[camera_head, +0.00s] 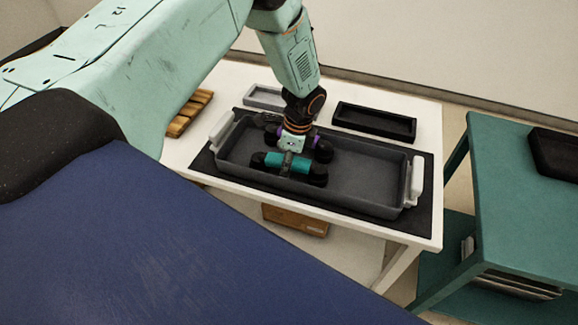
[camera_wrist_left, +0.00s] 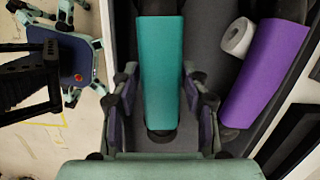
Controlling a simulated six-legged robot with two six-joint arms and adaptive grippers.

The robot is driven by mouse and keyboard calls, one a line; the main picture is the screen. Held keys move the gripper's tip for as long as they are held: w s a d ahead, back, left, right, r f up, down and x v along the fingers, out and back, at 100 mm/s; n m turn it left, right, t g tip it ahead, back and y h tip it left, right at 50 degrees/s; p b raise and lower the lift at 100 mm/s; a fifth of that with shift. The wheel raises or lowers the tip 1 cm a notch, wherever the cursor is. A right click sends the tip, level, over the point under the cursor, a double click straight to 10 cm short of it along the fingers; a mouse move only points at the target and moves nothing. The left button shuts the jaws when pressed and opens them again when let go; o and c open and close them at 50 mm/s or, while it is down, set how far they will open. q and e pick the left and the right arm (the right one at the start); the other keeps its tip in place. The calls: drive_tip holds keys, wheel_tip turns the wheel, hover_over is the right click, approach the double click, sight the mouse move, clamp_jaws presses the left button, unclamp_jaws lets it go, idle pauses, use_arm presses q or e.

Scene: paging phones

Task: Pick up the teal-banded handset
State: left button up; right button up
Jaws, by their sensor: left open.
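The teal-banded handset (camera_head: 299,165) lies in a dark grey tray (camera_head: 372,199) on the white table. It also shows in the left wrist view (camera_wrist_left: 161,70), its teal band lengthwise between the fingers. My left gripper (camera_head: 287,166) is over this handset, with its fingers open on either side of the band. In the left wrist view the fingers (camera_wrist_left: 162,112) look apart from the band. A purple-banded handset (camera_wrist_left: 266,72) lies beside it in the tray. In the head view it is mostly hidden behind my gripper. My right gripper is not in view.
A black tray (camera_head: 374,121) and a light grey tray (camera_head: 264,97) stand behind the grey tray. A wooden rack (camera_head: 189,113) is at the left. A teal cart (camera_head: 530,190) stands at right.

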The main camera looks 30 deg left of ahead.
use_arm(q)
drive_tip(key=shift+s+a, duration=0.1)
drive_tip(key=shift+a, duration=0.2)
drive_tip(key=shift+c, duration=0.8)
drive_tip(key=shift+w+d, duration=0.25)
drive_tip(key=shift+d, duration=0.1)
drive_tip(key=c, duration=0.4)
drive_tip(key=shift+c, duration=0.9)
drive_tip(key=shift+s+a, duration=0.2)
clamp_jaws()
